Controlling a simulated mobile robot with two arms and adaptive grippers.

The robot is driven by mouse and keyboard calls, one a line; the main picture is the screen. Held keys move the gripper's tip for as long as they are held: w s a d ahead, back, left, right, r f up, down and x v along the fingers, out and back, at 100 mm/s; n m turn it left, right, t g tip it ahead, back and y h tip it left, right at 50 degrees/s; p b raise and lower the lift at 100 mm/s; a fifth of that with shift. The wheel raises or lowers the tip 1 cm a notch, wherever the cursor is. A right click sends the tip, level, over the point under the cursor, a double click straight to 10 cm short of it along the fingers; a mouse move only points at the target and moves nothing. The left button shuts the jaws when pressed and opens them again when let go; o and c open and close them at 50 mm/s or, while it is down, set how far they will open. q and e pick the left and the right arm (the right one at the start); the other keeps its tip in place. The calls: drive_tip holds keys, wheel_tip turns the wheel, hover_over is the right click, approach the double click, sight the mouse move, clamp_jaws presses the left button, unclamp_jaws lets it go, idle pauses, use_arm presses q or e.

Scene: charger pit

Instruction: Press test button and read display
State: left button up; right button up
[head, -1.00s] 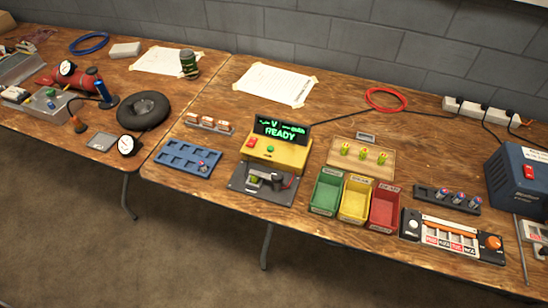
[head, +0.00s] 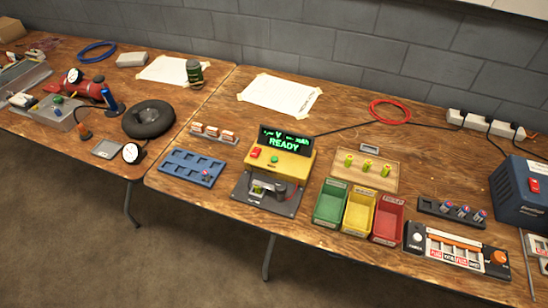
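The yellow tester (head: 292,165) stands on the wooden table at the middle of the head view. Its dark display (head: 285,141) shows "READY" in green, with a smaller line above it that starts with dashes and a "V" and is too small to read fully. A green button (head: 274,159) and a red switch (head: 255,153) sit on the tester's top face. A dark base plate (head: 240,190) with a metal fixture (head: 268,188) lies at its front; a small yellow-green piece (head: 257,188) is in the fixture. Neither of my grippers is in view.
Green (head: 331,203), yellow (head: 360,211) and red (head: 388,219) bins stand right of the tester. A blue tray (head: 190,167) lies left. A wooden board (head: 345,176) with yellow-green pieces lies behind the bins. A black cable (head: 345,129) runs from the tester to a power strip (head: 485,124).

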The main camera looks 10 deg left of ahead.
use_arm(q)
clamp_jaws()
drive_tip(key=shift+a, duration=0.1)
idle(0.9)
